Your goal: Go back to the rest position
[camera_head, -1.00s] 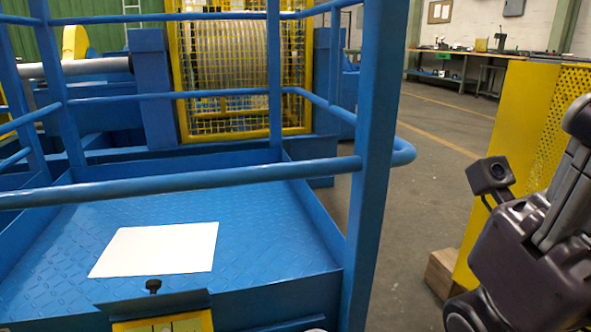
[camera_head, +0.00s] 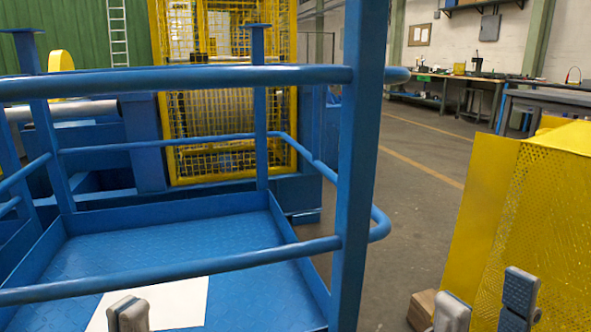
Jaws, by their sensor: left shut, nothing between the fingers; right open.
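My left gripper (camera_head: 128,314) shows only as grey fingertips at the bottom edge, left of the middle. The fingertips are together, with nothing seen between them, and they appear in front of the white sheet. My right gripper (camera_head: 485,306) shows at the bottom right as two grey fingertips standing apart and empty. They appear in front of the lower part of the yellow guard. The rest of both grippers and both arms is out of view below.
Blue railings (camera_head: 200,78) and a blue post (camera_head: 354,170) stand close in front. Behind them is a blue tread-plate platform (camera_head: 150,245) with a white sheet (camera_head: 180,303). Open floor (camera_head: 420,200) lies between.

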